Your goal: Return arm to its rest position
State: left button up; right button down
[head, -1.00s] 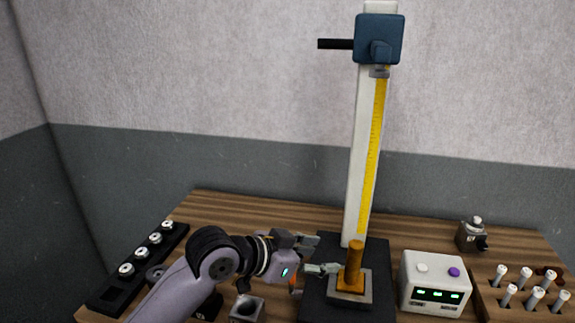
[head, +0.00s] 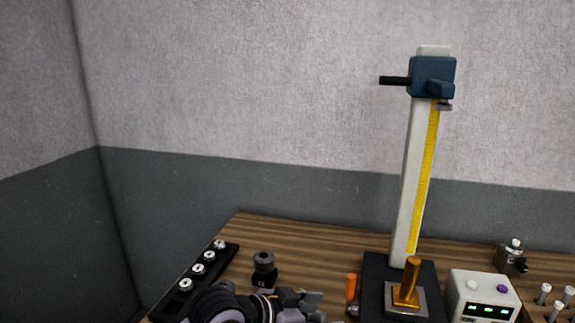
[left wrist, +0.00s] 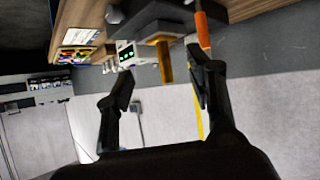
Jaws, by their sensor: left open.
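My left arm comes in at the bottom of the head view, and its gripper (head: 312,302) is low over the table's front part, left of the height gauge stand. In the left wrist view the two black fingers of my left gripper (left wrist: 160,85) are spread apart with nothing between them. Past the fingers that view shows the brass-coloured post (left wrist: 165,62) and an orange handle (left wrist: 203,30). In the head view the brass post (head: 412,280) stands on its square plate on the dark base (head: 373,275), apart from the gripper. My right gripper is not in view.
The tall white column (head: 412,190) with a blue head (head: 432,77) rises from the base. A white control box (head: 484,295) stands to the right. A black rack (head: 183,290) with several metal pieces and a dark cylindrical fixture (head: 264,268) are at the left. The orange handle (head: 351,287) stands beside the base.

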pick_arm(q)
jog(key=s+a+f+n+y, duration=0.45)
jog(key=s+a+f, duration=0.55)
jog(key=a+f, duration=0.3)
jog(key=s+a+f+n+g+y, duration=0.1)
jog(key=s+a+f+n+y, duration=0.2)
jog(key=s+a, duration=0.45)
jog(key=s+a+f+n+g+y, duration=0.1)
jog(key=s+a+f+n+y, duration=0.1)
jog(key=s+a+f, duration=0.5)
notch_tip(320, 180, down, 24)
jog(key=s+g, duration=0.2)
jog(key=s, duration=0.1)
jog(key=s+a+f+g, duration=0.1)
jog(key=s+a+f, duration=0.1)
jog(key=s+f, duration=1.5)
jog(key=shift+a+f+m+y, duration=0.15)
jog(key=shift+a+m+y, duration=0.15)
jog(key=shift+m+y, duration=0.05)
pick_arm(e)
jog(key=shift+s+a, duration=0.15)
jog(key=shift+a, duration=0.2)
